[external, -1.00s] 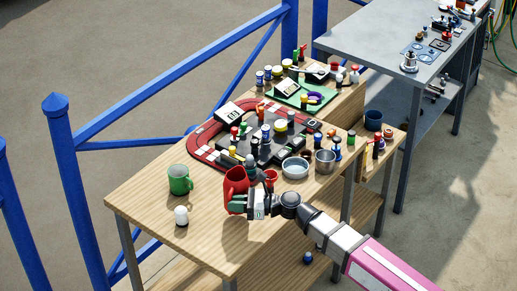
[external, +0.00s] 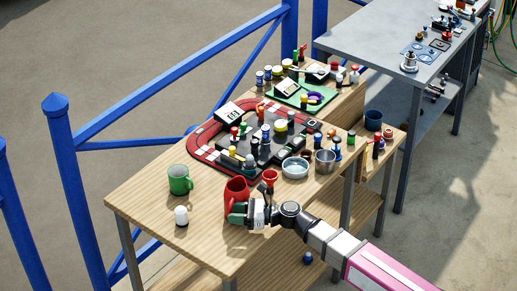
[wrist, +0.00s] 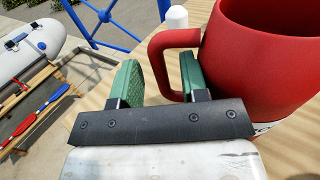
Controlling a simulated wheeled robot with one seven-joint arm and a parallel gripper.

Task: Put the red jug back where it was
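The red jug (external: 236,201) stands upright on the near part of the wooden table, right of the green mug. In the wrist view the red jug (wrist: 262,75) fills the right side, its handle facing my fingers. My gripper (external: 241,216) is low at the jug's near side. In the wrist view my gripper's green fingers (wrist: 158,82) stand apart on both sides of the handle, with the right finger at the handle's loop. Narrow gaps seem to show beside the handle. The jug's base is partly hidden by my gripper.
A green mug (external: 180,180) and a white shaker (external: 181,216) stand to the left. A small red cup (external: 269,178), a pale blue bowl (external: 295,168) and a metal cup (external: 325,161) lie to the right. Behind is a crowded game board (external: 262,140).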

